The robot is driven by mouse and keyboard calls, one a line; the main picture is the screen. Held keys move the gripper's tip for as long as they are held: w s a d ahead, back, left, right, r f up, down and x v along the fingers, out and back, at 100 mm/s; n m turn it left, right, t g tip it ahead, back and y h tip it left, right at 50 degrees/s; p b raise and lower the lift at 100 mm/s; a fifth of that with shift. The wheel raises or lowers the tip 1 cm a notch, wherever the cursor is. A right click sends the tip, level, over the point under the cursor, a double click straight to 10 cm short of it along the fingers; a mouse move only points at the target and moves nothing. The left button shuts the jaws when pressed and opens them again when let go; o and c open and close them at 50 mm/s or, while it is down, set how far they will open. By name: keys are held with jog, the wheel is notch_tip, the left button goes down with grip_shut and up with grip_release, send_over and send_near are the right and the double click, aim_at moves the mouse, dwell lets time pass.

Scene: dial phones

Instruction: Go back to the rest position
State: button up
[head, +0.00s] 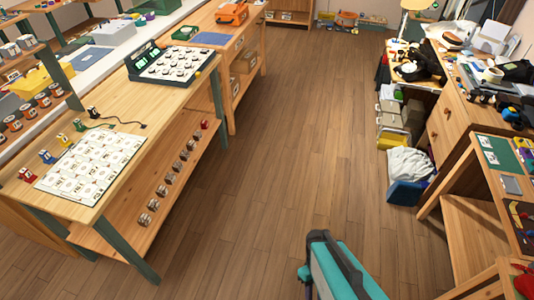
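A teal and dark grey part of my own arm (338,268) shows at the bottom edge, just right of the middle, above the wooden floor. Its lower portion is cut off by the frame. I see no gripper fingers, so I cannot say whether my gripper holds anything. A dark telephone-like object (428,62) stands on the desk at the upper right; its details are too small to tell.
A wooden workbench (150,95) on the left carries a white card sheet (92,166), small coloured pieces and a dark-framed panel (172,64). The floor (310,130) between is clear.

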jog(key=m, duration=0.4)
jog(key=w+m, duration=0.1)
jog(key=m, duration=0.1)
jog(key=shift+a+f+m+t, duration=0.15)
jog(key=shift+a+m+t, duration=0.15)
jog(key=shift+t, duration=0.1)
dwell(0.9)
